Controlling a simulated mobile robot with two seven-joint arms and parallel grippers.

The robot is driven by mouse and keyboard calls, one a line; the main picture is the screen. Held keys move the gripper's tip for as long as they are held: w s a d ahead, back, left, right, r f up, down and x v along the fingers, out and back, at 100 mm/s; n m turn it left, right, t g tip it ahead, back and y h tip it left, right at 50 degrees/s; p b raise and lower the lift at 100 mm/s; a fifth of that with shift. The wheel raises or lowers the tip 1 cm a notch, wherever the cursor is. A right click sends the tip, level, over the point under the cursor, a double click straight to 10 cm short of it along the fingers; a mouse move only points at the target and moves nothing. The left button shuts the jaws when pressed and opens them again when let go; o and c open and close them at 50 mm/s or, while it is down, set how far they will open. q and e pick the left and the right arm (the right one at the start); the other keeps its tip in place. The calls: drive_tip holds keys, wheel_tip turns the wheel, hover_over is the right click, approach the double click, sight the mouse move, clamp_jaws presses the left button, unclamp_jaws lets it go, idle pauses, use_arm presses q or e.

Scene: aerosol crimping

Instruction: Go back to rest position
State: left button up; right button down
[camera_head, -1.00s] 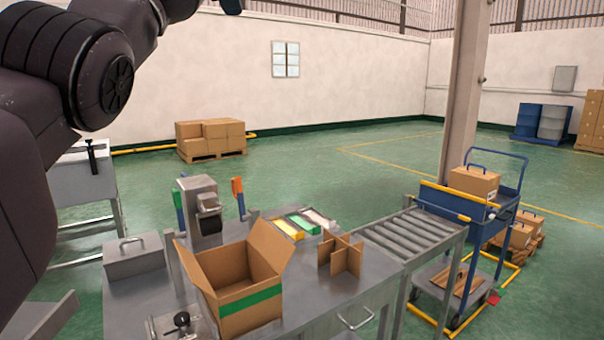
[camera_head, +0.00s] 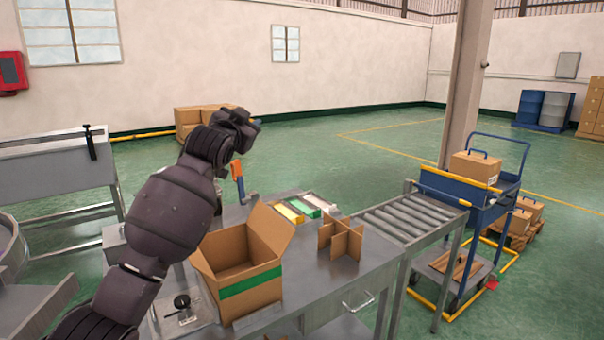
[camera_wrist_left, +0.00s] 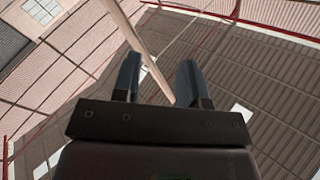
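My left arm rises from the bottom left of the head view, in front of the workbench (camera_head: 350,285). Its dark end with the left gripper (camera_head: 243,121) is held up above the bench. In the left wrist view the two fingers of the left gripper (camera_wrist_left: 160,80) stand apart with nothing between them, against the roof and a pillar. My right gripper is in neither view.
An open cardboard box (camera_head: 250,296) with a green band stands on the bench beside my left arm. A cardboard divider (camera_head: 340,243) and coloured packs (camera_head: 304,206) stand right of it. A roller conveyor (camera_head: 405,220) leads to a blue cart (camera_head: 455,190). My arm partly hides an orange-handled tool (camera_head: 238,180).

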use_arm(q)
drive_tip(key=s+a+f+n, duration=0.1)
drive_tip(key=s+a+f, duration=0.1)
drive_tip(key=s+f, duration=0.6)
drive_tip(key=s+a+f+n+g+y, duration=0.15)
drive_tip(key=s+f, duration=0.35)
drive_tip(key=f, duration=0.8)
drive_tip(key=s+a+f+n+h, duration=0.1)
drive_tip(key=s+a+f+n, duration=0.15)
drive_tip(key=s+f, duration=0.55)
drive_tip(key=s+a+f+n+g+y+b, duration=0.1)
drive_tip(key=s+a+f+g+y, duration=0.1)
drive_tip(key=s+f, duration=1.2)
drive_tip(key=s+a+f+n+g+y, duration=0.1)
drive_tip(key=s+a+f+g, duration=0.3)
drive_tip(key=s+f, duration=1)
drive_tip(key=shift+s+a+n+y+b, duration=0.3)
drive_tip(key=shift+s+a+y+b, duration=0.15)
drive_tip(key=shift+s+a, duration=0.7)
drive_tip(key=shift+w+g, duration=0.1)
drive_tip(key=shift+g, duration=0.15)
drive_tip(key=shift+f, duration=0.1)
